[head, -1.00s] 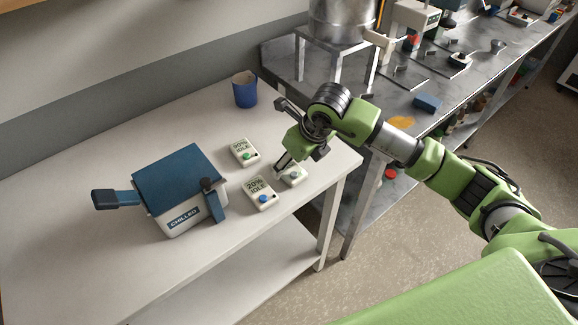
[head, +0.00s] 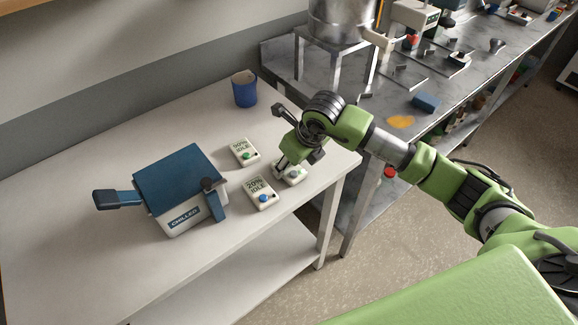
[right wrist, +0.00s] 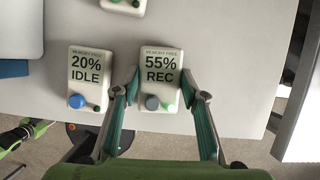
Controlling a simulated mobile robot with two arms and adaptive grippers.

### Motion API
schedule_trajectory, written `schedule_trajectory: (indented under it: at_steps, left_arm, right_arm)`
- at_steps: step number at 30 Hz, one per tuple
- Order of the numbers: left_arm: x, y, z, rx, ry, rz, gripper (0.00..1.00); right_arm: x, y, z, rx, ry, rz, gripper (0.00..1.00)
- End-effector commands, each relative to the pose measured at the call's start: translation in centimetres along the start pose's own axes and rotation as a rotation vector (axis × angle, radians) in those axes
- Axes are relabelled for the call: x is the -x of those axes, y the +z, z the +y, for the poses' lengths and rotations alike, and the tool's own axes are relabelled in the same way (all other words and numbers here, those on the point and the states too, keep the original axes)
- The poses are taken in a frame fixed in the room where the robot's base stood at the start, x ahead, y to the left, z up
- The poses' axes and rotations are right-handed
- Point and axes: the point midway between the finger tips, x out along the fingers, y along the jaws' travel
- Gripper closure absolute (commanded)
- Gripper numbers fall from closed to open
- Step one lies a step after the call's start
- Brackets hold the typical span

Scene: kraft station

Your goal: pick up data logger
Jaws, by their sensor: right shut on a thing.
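Three white data loggers lie on the white table. The one reading 55% REC (right wrist: 160,68) has a grey and a green button. It also shows in the head view (head: 293,176), partly hidden by my gripper. My right gripper (head: 284,167) is shut on this logger, with one finger on each side of it in the right wrist view (right wrist: 160,88). The logger appears to rest on the table. The 20% IDLE logger (head: 259,187) with a blue button lies just left of it. The 90% IDLE logger (head: 243,149) lies farther back.
A blue-lidded box marked CHILLED (head: 182,221) stands left of the loggers. A blue cup (head: 244,92) stands at the back of the white table (head: 90,267). The table's right edge is close to the held logger. A steel bench (head: 405,82) with equipment stands beyond.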

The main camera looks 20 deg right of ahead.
Motion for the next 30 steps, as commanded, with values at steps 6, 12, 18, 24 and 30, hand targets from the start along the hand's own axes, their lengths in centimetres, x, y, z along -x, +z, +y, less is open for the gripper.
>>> schedule_trajectory:
  at_steps: [6,12,18,24,30]
  left_arm:
    - [-1.8,0.1,0.0,0.000,0.000,0.001,0.69]
    - [-3.3,0.2,0.1,0.000,0.000,0.001,0.69]
    - [-4.8,0.3,0.1,0.001,0.000,0.002,0.69]
    - [-5.7,0.4,0.1,0.001,0.000,0.002,0.69]
    - [-6.0,0.4,0.1,0.001,0.000,0.002,0.69]
  right_arm:
    - [1.9,1.0,-0.1,0.001,-0.002,-0.008,0.83]
    - [7.2,0.1,1.8,0.006,-0.003,-0.010,0.83]
    - [11.6,-2.4,4.3,0.008,-0.002,-0.006,0.83]
    - [14.6,-4.7,6.4,0.005,-0.002,-0.005,0.83]
    - [16.1,-5.8,7.5,0.001,-0.001,-0.002,0.83]
